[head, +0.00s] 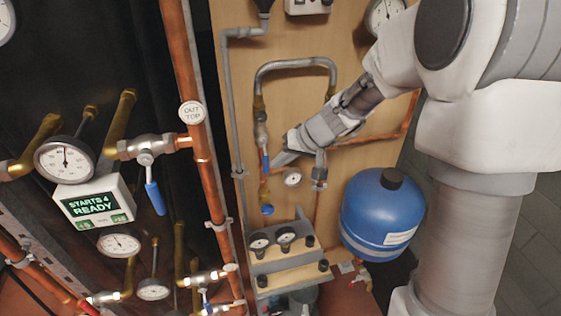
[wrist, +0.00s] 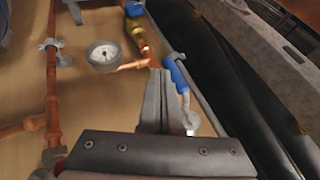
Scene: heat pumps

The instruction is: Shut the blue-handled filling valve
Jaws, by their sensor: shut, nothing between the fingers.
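The filling valve (head: 262,138) sits on the wooden board below the grey looped hose. Its blue handle (head: 265,162) points down, roughly along the pipe. My gripper (head: 277,160) is shut and empty, with its tips just right of the handle in the head view. In the wrist view the closed fingers (wrist: 158,80) lie beside the blue handle (wrist: 176,77), which is on their right. I cannot tell whether they touch it. The valve body (wrist: 189,118) shows partly beside the fingers.
Another blue-handled valve (head: 155,197) hangs on a brass pipe at left, near a display box (head: 95,205). A small gauge (head: 292,178) is close below my gripper. A blue tank (head: 380,215) stands at lower right. A copper pipe (head: 190,110) runs left of the board.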

